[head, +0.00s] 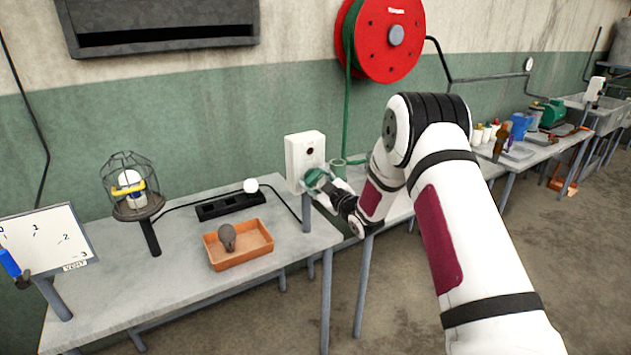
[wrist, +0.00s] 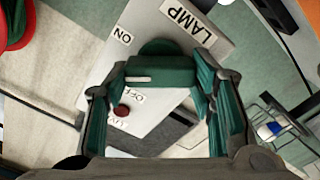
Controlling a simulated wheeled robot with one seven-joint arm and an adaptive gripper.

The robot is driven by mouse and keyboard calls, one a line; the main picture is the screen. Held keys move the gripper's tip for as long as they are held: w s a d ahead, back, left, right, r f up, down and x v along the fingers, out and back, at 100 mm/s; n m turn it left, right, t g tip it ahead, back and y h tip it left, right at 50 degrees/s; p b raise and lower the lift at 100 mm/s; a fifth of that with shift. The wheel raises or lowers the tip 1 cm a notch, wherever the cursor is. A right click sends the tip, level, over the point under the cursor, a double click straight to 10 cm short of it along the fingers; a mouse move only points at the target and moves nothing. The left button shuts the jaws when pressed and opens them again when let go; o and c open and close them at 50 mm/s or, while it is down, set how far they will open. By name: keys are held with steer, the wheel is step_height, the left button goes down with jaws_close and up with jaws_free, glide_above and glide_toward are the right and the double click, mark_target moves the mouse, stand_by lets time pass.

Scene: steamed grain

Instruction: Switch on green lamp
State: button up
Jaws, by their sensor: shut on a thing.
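A white switch box (head: 304,153) stands at the right end of the near table. In the wrist view the box (wrist: 105,72) carries the words LAMP, ON and OFF and a small dark red indicator (wrist: 121,111). A green knob (wrist: 158,72) with a white mark sits on its face. My gripper (head: 322,183) is at the front of the box. In the wrist view my gripper (wrist: 163,88) is shut on the knob, one finger on each side. A caged lamp (head: 132,187) with a white bulb and a yellow band stands at the left. No green glow shows in it.
An orange tray (head: 262,256) holds a dark grey bulb-shaped thing (head: 227,237). A black strip (head: 228,206) and a white ball (head: 250,185) lie behind it. A dial board (head: 45,237) stands at far left. A red hose reel (head: 383,38) hangs on the wall.

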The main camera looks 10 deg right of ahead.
steer(key=m, duration=0.3)
steer(key=shift+d+b, duration=0.1)
steer(key=shift+b, duration=0.25)
steer(key=shift+m+b, duration=0.45)
steer(key=shift+m, duration=1.65)
steer(key=o, duration=1.2)
steer(key=shift+c, duration=0.2)
steer(key=v, duration=1.2)
steer(key=shift+r, duration=0.1)
